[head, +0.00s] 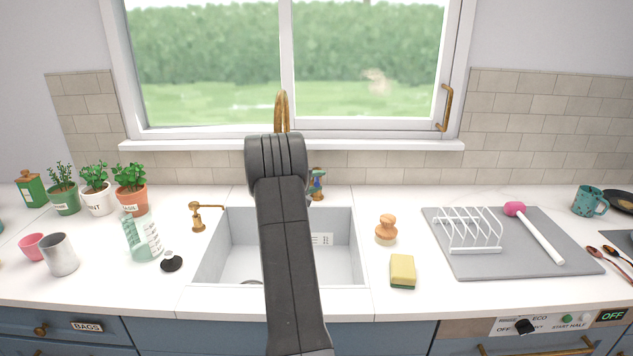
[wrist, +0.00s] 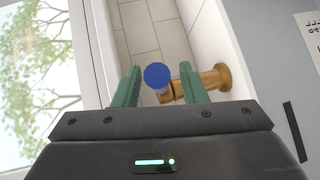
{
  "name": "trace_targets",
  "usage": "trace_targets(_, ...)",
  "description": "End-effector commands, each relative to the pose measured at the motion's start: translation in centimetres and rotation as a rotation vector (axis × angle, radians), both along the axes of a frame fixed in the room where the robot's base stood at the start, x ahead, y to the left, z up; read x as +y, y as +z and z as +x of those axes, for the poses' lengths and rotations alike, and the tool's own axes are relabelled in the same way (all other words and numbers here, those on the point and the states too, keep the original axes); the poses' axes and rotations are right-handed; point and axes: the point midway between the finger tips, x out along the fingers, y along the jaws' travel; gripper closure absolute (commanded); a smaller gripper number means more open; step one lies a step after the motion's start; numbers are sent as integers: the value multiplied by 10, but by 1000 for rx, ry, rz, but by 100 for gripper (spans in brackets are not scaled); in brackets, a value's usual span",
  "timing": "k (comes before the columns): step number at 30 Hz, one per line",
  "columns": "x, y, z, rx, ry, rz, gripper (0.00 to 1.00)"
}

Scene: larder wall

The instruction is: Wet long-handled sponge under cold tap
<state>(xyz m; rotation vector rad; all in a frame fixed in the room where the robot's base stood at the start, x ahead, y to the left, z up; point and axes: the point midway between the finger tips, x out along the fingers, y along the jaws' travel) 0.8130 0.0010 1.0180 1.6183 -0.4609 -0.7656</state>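The long-handled sponge (head: 535,232), with a pink head and white handle, lies on the grey mat at the right, beside a white rack. A brass tap spout (head: 282,100) rises behind the sink (head: 232,245); my arm hides its lower part. In the wrist view a round blue knob (wrist: 157,76) on a brass fitting shows between the green fingers of my gripper (wrist: 160,86). The fingers are apart, with gaps visible beside the knob; I cannot tell if either touches it. The gripper holds no sponge. My arm mostly hides the gripper in the head view.
Right of the sink stand a wooden-handled brush (head: 386,229) and a yellow-green sponge (head: 402,271). The grey mat (head: 465,265) lies farther right. A window stands behind.

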Motion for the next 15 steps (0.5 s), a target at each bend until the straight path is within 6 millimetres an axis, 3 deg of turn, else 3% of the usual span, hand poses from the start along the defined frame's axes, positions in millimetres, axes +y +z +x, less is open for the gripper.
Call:
trace_targets(3, 0, 0, 0, 0, 0, 0, 66)
trace_targets(9, 0, 0, 0, 0, 0, 0, 100)
trace_targets(15, 0, -1, 0, 0, 2, 0, 100)
